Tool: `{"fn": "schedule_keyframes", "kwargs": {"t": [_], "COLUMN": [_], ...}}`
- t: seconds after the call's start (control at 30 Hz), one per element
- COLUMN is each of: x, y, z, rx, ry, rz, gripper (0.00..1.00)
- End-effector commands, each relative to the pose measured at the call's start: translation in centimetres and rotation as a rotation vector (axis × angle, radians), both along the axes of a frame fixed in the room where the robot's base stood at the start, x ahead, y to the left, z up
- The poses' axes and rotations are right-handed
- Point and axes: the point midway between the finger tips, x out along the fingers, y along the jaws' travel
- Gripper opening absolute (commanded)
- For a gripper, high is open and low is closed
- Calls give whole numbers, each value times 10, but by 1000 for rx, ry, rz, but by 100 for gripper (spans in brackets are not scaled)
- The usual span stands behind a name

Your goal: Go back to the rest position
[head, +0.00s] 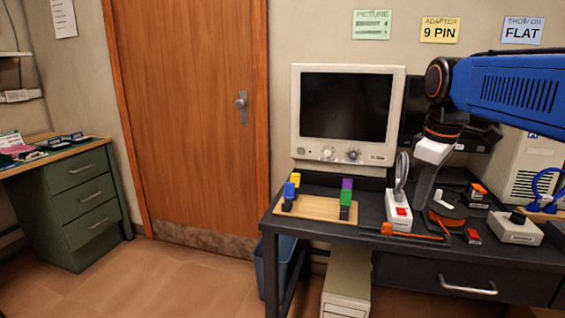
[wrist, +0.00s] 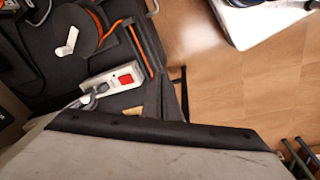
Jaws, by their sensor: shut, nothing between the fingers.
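My gripper (head: 421,200) hangs below the white wrist part of my arm at the right of the head view, over the dark desk (head: 375,229). It is shut and empty. It points down between the white switch box (head: 399,218) and the black reel with an orange rim (head: 446,218). I cannot tell how high its tips are above the desk. In the wrist view a large grey shape with a black edge fills the bottom, and the fingertips cannot be made out there. The switch box (wrist: 125,79) and the reel (wrist: 93,40) also show there.
A cream monitor (head: 347,117) stands at the back of the desk. A wooden board (head: 317,208) with coloured blocks lies on the left. Orange-handled tools (head: 412,234), a grey box (head: 515,228) and a beige computer (head: 527,165) crowd the right. Floor (head: 150,280) is free at left.

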Motion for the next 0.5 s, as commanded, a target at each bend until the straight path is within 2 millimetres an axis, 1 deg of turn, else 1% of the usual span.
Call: {"fn": "schedule_keyframes", "kwargs": {"t": [0.03, 0.1, 0.27, 0.5], "x": [-16, -33, -72, -129], "y": [2, 5, 10, 17], "z": [-10, -25, -61, -125], "rx": [8, 21, 59, 134], "ry": [-17, -40, -94, -169], "rz": [-45, -116, -274, -507], "gripper": [0, 0, 0, 0]}}
